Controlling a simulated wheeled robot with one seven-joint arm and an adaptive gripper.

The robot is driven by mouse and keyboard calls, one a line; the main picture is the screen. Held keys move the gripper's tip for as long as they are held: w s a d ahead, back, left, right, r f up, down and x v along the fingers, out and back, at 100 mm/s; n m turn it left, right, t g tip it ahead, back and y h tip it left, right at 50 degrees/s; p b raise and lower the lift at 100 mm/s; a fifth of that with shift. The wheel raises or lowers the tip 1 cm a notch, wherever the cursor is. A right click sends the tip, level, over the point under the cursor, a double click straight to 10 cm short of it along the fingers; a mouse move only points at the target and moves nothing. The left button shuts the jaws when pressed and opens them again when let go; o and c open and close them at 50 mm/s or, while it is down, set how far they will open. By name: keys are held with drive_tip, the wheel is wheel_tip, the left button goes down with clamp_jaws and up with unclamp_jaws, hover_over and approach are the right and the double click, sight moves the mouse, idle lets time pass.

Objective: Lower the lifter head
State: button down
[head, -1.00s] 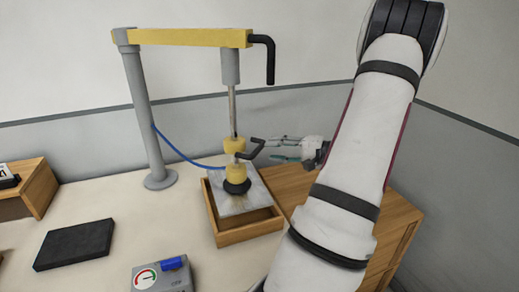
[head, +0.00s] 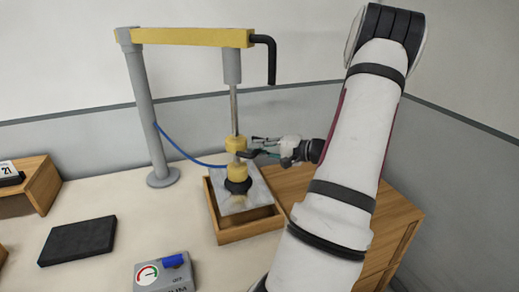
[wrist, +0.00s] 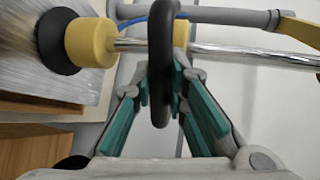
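The lifter head is yellow with a black suction cup (head: 238,187) beneath it, on a chrome rod (head: 234,110) hanging from a yellow boom (head: 190,37). The cup is at a grey metal plate (head: 257,195); I cannot tell whether it presses on it. A black handle (wrist: 162,60) sticks out from the head. My gripper (head: 262,148) is at the head's right side. In the wrist view its teal-padded fingers stand on either side of the handle, seemingly open around it. Firm contact cannot be made out.
The plate lies over a wooden tray (head: 248,232). A grey post (head: 146,105) carries the boom, and a blue hose (head: 182,152) runs to the head. A gauge box (head: 162,272) stands in front. A black pad (head: 78,241) lies left. A wooden cabinet (head: 400,213) stands right.

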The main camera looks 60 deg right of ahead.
drive_tip(key=shift+f, duration=0.15)
wheel_tip(320, 180, down, 9)
drive_tip(key=b, duration=0.7)
drive_tip(key=c, duration=1.6)
unclamp_jaws()
drive_tip(key=shift+o, duration=0.2)
drive_tip(key=shift+s, duration=0.15)
drive_tip(key=v, duration=1.1)
drive_tip(key=shift+s, duration=0.4)
